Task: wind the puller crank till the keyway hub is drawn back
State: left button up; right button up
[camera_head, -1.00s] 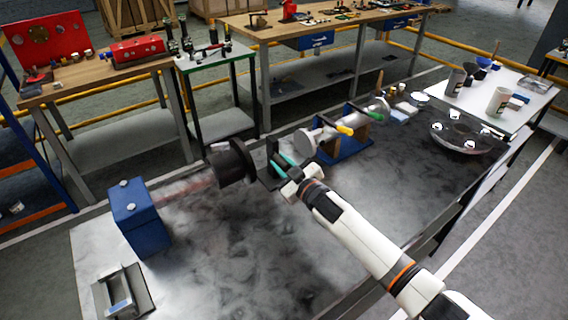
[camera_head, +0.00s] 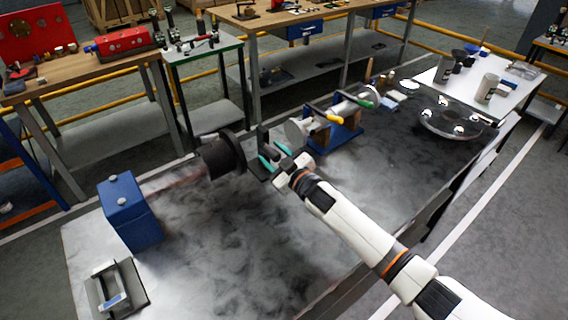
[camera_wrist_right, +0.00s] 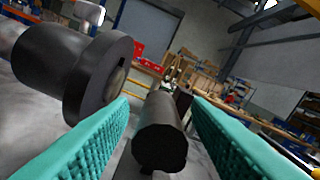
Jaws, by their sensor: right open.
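The dark keyway hub (camera_head: 216,156), with a wide flange, sits on the shaft beside the blue housing. In the right wrist view a large dark flanged cylinder (camera_wrist_right: 68,68), likely the hub, stands at the left. The puller crank (camera_head: 262,140) shows as a small black piece right of the hub. My right gripper (camera_head: 273,158) is open at the crank, its teal fingers apart. In the wrist view a black cylindrical grip (camera_wrist_right: 160,128), apparently the crank's handle, lies between the fingers with gaps on both sides. My left gripper is out of view.
The blue housing (camera_head: 131,212) and a small metal bracket (camera_head: 117,288) stand at the bench's left. A blue stand (camera_head: 338,133) holding a pale shaft with yellow and green handles is close behind my gripper. A round flange (camera_head: 449,118) lies farther right. The bench front is clear.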

jog(key=b+v, duration=0.1)
jog(key=v, duration=1)
jog(key=shift+s+d+b, duration=0.2)
jog(key=shift+s+b, duration=0.05)
jog(key=shift+b, duration=0.05)
